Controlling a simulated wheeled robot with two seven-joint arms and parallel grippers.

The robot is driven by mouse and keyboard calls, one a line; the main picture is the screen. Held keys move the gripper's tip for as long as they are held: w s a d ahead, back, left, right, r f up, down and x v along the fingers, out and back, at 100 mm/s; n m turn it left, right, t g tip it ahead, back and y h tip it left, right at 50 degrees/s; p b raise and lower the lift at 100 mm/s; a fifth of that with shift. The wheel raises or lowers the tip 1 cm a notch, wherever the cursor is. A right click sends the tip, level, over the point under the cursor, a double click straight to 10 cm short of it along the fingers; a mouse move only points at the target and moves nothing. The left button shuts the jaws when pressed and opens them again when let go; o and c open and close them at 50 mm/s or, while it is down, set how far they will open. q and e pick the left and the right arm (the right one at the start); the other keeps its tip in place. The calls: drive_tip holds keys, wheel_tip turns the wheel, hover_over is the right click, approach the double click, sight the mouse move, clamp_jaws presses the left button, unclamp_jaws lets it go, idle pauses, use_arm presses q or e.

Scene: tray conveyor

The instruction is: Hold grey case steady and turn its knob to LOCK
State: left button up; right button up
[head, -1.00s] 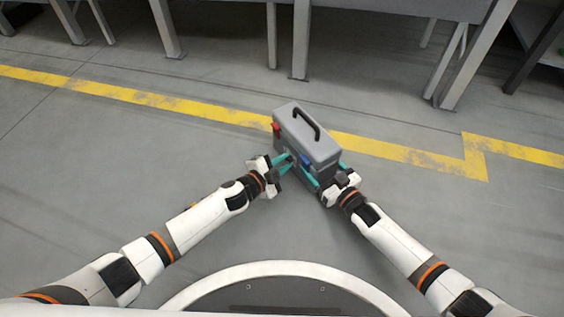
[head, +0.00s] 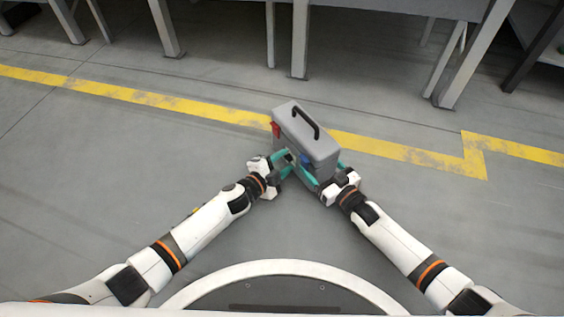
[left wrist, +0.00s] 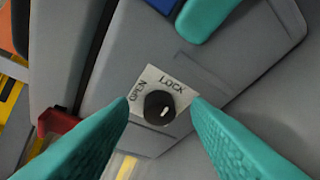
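The knob's white mark points away from both words, toward the lower right. My left gripper (head: 285,160) is open at the case's front face, one finger on each side of the knob with gaps visible. My right gripper (head: 322,172) has its fingers across the case's near right end; one fingertip (left wrist: 206,14) lies against the knob face. The far finger is mostly hidden.
A red latch (head: 276,130) and a blue latch (head: 305,160) sit on the case. A yellow floor line (head: 150,98) runs behind it. Table legs (head: 300,40) stand further back. The floor around the case is clear.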

use_arm(q)
drive_tip(key=shift+a, duration=0.15)
drive_tip(key=shift+s+a, duration=0.2)
drive_tip(key=shift+s, duration=0.1)
drive_tip(key=v, duration=1.1)
drive_tip(key=shift+s, duration=0.1)
drive_tip(key=w+d+n, duration=0.1)
drive_tip(key=w+d, duration=0.1)
drive_tip(key=w, duration=0.1)
drive_tip(key=w+d+f+g, duration=0.1)
drive_tip(key=w+d, duration=0.1)
drive_tip(key=w, duration=0.1)
drive_tip(key=w+d+f+n, duration=0.1)
drive_tip(key=w+d, duration=0.1)
drive_tip(key=w, duration=0.1)
drive_tip(key=shift+w+d+f+n+g+h, duration=0.2)
drive_tip(key=shift+d+f+n+g+h, duration=0.1)
drive_tip(key=shift+h, duration=0.1)
